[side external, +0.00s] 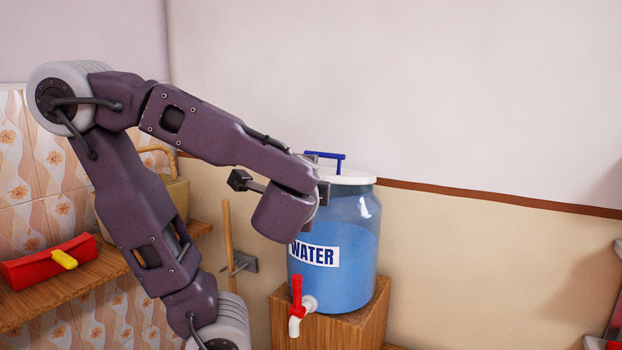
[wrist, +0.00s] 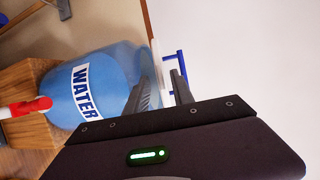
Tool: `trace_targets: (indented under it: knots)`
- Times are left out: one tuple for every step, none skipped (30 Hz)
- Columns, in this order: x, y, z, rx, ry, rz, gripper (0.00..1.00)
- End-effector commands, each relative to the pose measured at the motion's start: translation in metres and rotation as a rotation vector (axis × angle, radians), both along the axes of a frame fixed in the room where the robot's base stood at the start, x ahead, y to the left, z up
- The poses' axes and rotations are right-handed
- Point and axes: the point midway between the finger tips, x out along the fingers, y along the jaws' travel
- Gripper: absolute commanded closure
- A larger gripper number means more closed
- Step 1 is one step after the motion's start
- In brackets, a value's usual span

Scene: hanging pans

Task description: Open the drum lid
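The drum is a clear water container (side external: 350,255) with blue water, a WATER label and a red-and-white tap. Its white lid (side external: 352,177) is on top, with a blue handle (side external: 339,157) standing up from it. In the wrist view the drum (wrist: 110,65) lies sideways, and the blue handle (wrist: 184,62) shows just past the fingers. My gripper (wrist: 160,76) is open, its two dark fingers apart beside the lid and handle. The lid edge shows between the fingers; I cannot tell whether they touch it.
The drum stands on a wooden block (side external: 335,318) near the wall. A wooden shelf (side external: 90,277) at the left holds a red case (side external: 35,264) with a yellow clasp and a basket (side external: 176,195). A wooden handle (side external: 228,245) stands by the wall. Space above the lid is clear.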

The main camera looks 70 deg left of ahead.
Motion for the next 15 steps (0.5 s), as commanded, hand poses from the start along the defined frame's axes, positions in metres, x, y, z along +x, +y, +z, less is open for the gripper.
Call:
trace_targets:
  knots:
    - [0.003, 0.009, -0.002, -0.002, 0.002, 0.004, 0.71]
    - [0.005, 0.015, -0.003, -0.003, 0.004, 0.004, 0.71]
    - [0.008, 0.022, -0.004, -0.002, 0.005, 0.005, 0.71]
    - [0.01, 0.028, -0.005, -0.003, 0.004, 0.004, 0.71]
    - [0.012, 0.033, -0.006, -0.003, 0.004, 0.004, 0.71]
    - [0.015, 0.039, -0.007, -0.003, 0.005, 0.004, 0.71]
    - [0.017, 0.043, -0.007, -0.004, 0.004, 0.003, 0.71]
    - [0.018, 0.046, -0.008, -0.003, 0.004, 0.002, 0.71]
    - [0.02, 0.05, -0.008, -0.004, 0.003, 0.002, 0.71]
    - [0.021, 0.052, -0.008, -0.003, 0.003, 0.0, 0.71]
    - [0.021, 0.053, -0.009, -0.003, 0.003, 0.001, 0.71]
    - [0.022, 0.055, -0.009, -0.004, 0.004, 0.001, 0.71]
    - [0.022, 0.055, -0.009, -0.004, 0.003, 0.001, 0.71]
    - [0.022, 0.055, -0.009, -0.004, 0.003, 0.0, 0.71]
    - [0.022, 0.055, -0.009, -0.004, 0.003, 0.0, 0.71]
